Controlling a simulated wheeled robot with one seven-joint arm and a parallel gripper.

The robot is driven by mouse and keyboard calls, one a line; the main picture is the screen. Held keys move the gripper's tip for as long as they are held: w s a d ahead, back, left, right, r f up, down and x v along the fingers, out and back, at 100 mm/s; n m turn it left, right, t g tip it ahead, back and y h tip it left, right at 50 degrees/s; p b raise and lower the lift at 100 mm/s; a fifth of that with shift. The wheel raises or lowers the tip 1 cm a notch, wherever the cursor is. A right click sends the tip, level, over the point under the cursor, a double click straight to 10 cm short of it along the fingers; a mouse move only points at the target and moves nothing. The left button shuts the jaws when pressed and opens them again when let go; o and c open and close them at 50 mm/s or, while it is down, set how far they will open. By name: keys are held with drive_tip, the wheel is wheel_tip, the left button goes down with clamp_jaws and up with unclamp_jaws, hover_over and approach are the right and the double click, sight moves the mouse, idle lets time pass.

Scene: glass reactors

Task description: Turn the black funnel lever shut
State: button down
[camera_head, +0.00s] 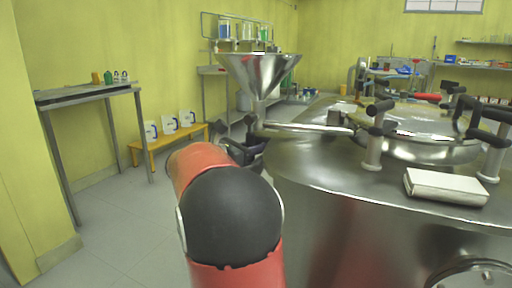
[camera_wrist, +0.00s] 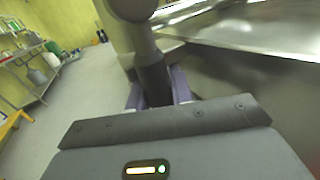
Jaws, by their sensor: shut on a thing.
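The steel funnel (camera_head: 258,72) stands upright above the left side of the big steel reactor (camera_head: 330,200). The black funnel lever (camera_wrist: 153,78) shows in the wrist view, pointing from the round valve body (camera_wrist: 132,8) toward me. My gripper (camera_wrist: 158,92) is shut on the lever, with a purple-grey finger on each side of it. In the head view my gripper (camera_head: 243,152) is below the funnel at the reactor's left edge. My red and black arm hides part of it there, and the lever is hard to make out in that view.
The reactor lid (camera_head: 420,140) with black-handled clamps and a white box (camera_head: 446,187) are to the right. A metal table (camera_head: 88,94) and a yellow bench (camera_head: 165,142) with white containers stand left. The floor between is clear.

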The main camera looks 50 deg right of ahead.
drive_tip(key=shift+w, duration=0.1)
drive_tip(key=w+a+r+m+t+y+p, duration=0.2)
drive_tip(key=w+r+m+t+y, duration=0.3)
drive_tip(key=m, duration=0.7)
drive_tip(key=shift+w+a+r+m+t, duration=0.25)
drive_tip(key=shift+w+r+t, duration=0.7)
drive_tip(key=shift+w, duration=0.6)
drive_tip(key=shift+y, duration=0.3)
drive_tip(key=shift+r, duration=0.1)
drive_tip(key=c, duration=1.5)
unclamp_jaws()
